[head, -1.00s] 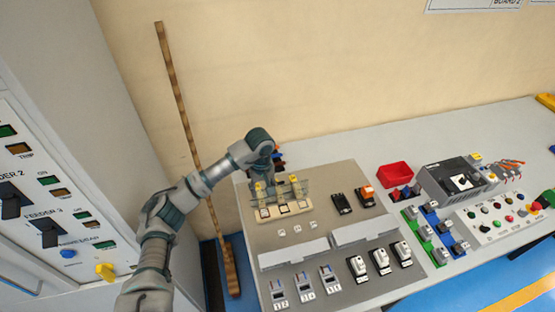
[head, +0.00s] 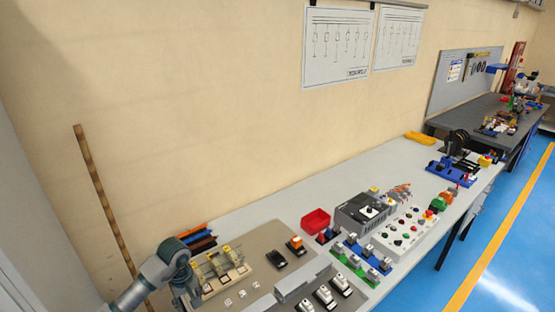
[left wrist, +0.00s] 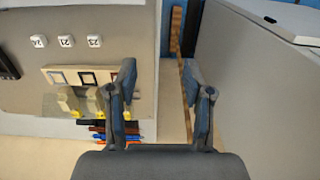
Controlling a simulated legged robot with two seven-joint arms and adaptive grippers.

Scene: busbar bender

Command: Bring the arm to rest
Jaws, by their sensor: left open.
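My left arm comes in at the lower left of the head view, bent over the left edge of the grey panel (head: 268,240). Its fingers are hidden there behind the wrist and frame edge. In the left wrist view my left gripper (left wrist: 165,85) is open, with nothing between its fingers. Its left finger overlaps the panel's edge beside the beige block with clear covers (left wrist: 85,85). That block also shows in the head view (head: 222,275). My right gripper is not in view.
A wooden pole (head: 103,200) leans on the wall left of the bench. Behind the panel lie coloured bars (head: 197,238). A red bin (head: 315,221), a black-faced unit (head: 362,212) and a button box (head: 405,232) stand further right. Bare bench top runs along the wall.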

